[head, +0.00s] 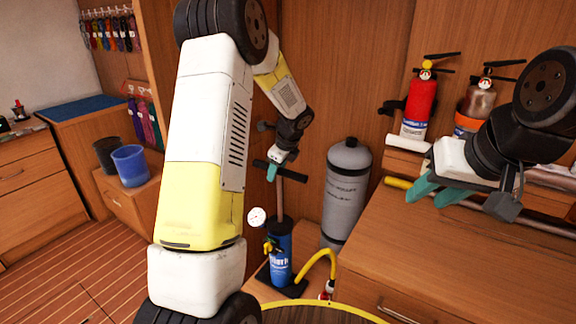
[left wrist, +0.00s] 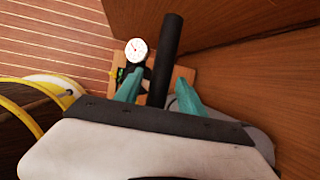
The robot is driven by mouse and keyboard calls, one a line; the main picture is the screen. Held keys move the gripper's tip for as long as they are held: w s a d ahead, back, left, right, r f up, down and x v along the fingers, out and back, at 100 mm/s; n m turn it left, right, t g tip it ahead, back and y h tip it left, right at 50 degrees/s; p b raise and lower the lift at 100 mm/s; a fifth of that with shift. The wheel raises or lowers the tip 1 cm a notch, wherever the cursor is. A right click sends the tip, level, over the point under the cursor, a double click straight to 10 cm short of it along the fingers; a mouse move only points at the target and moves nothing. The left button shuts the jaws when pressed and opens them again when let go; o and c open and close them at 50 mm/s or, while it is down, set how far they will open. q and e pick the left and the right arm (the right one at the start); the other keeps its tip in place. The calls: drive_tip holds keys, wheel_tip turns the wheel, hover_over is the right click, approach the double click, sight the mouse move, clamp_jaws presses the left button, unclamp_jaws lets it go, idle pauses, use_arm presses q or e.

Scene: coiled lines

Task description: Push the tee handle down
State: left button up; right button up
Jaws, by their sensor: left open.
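A blue hand pump (head: 279,255) stands on a low wooden surface in the head view. Its shaft (head: 281,198) rises to a black tee handle (head: 292,176), which is up, well above the pump body. My left gripper (head: 274,166) is open at the tee handle. In the left wrist view the black handle bar (left wrist: 171,45) runs between the teal fingers of my left gripper (left wrist: 158,92), with a gap at the right finger; I cannot tell whether they touch it. My right gripper (head: 430,198) is open and empty over the wooden counter at the right.
A white gauge (head: 257,217) and a yellow hose (head: 320,255) belong to the pump. A grey cylinder (head: 345,190) stands close behind it. Two buckets, one blue (head: 131,166), stand at the left.

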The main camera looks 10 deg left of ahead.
use_arm(q)
drive_tip(key=shift+a+f, duration=0.1)
drive_tip(key=shift+f, duration=0.1)
drive_tip(key=shift+c, duration=0.2)
clamp_jaws()
idle(1.2)
